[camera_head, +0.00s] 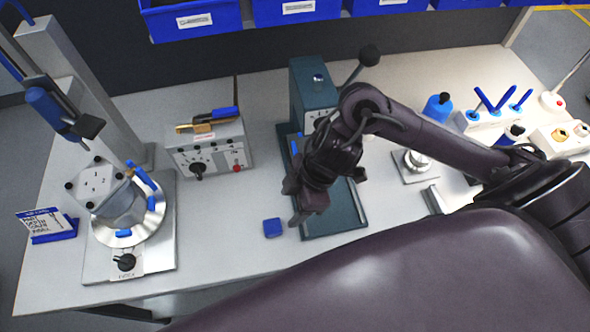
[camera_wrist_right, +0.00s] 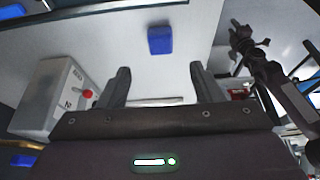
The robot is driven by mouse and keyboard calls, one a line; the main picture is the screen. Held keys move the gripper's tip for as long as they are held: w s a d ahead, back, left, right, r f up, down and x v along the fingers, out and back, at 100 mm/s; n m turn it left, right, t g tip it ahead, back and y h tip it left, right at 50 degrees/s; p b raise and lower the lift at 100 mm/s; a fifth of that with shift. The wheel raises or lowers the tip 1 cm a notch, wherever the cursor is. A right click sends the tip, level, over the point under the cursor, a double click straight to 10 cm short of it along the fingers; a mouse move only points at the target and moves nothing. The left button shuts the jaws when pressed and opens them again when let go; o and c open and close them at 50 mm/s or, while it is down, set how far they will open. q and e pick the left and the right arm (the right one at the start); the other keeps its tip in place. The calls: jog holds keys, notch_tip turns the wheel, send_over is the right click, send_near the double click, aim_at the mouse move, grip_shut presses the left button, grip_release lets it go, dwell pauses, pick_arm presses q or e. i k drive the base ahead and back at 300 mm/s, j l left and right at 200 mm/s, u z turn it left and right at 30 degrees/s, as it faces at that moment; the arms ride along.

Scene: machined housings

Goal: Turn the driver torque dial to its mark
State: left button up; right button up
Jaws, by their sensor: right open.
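A grey control box (camera_head: 208,152) stands on the bench left of centre, with sockets, a red button and a black dial (camera_head: 198,168) on its front. The dial's pointer and mark are too small to read. My right gripper (camera_head: 294,203) is open and empty, to the right of the box and nearer the bench front. In the right wrist view, the box (camera_wrist_right: 45,98) with its red button is at the left, outside the open fingers (camera_wrist_right: 158,88). A dark jointed arm, apparently my left, shows at the right there; its gripper (camera_wrist_right: 248,45) is unclear.
A small blue block (camera_head: 272,228) lies just left of my right gripper. A green press (camera_head: 318,90) stands behind it. A round metal fixture (camera_head: 125,225) and a hanging blue driver (camera_head: 48,105) are at the left. Bench between box and block is clear.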

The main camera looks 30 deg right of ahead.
aim_at(197, 168)
jog(key=k, duration=1)
